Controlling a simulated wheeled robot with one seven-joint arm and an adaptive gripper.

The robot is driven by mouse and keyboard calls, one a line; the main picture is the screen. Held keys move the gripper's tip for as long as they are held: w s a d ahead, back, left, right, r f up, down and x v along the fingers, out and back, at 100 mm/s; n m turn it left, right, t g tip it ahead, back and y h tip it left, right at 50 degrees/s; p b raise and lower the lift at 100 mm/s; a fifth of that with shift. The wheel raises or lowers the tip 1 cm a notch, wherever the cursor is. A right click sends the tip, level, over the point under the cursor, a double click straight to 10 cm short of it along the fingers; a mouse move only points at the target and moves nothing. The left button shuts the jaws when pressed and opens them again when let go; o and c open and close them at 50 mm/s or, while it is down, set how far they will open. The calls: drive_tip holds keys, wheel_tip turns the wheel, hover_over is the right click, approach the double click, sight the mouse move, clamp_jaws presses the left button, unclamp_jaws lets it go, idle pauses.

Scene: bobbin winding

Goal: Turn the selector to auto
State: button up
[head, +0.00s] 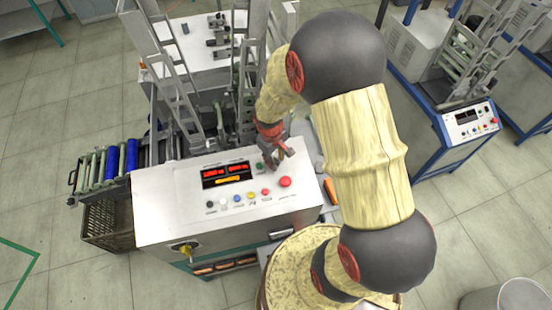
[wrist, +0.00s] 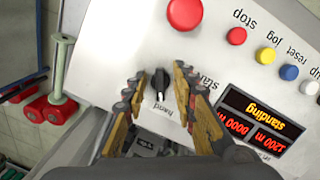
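The selector (wrist: 160,83) is a small black knob on the white sloped control panel (head: 170,205). A "hand" label stands just below it in the wrist view; I cannot see an "auto" label. My gripper (wrist: 158,78) is open, with one finger on each side of the knob and gaps visible between. I cannot tell how far the fingertips are above the panel. In the head view my gripper (head: 276,160) is over the back right of the panel and the selector cannot be made out there.
Near the gripper are a big red button (wrist: 184,13), a smaller red stop button (wrist: 236,36), yellow (wrist: 265,55) and blue (wrist: 289,72) buttons, and a lit display (wrist: 258,118). A green button (head: 260,167) is close to the fingers. Metal frames rise behind the panel.

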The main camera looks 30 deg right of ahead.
drive_tip(key=c, duration=0.4)
clamp_jaws()
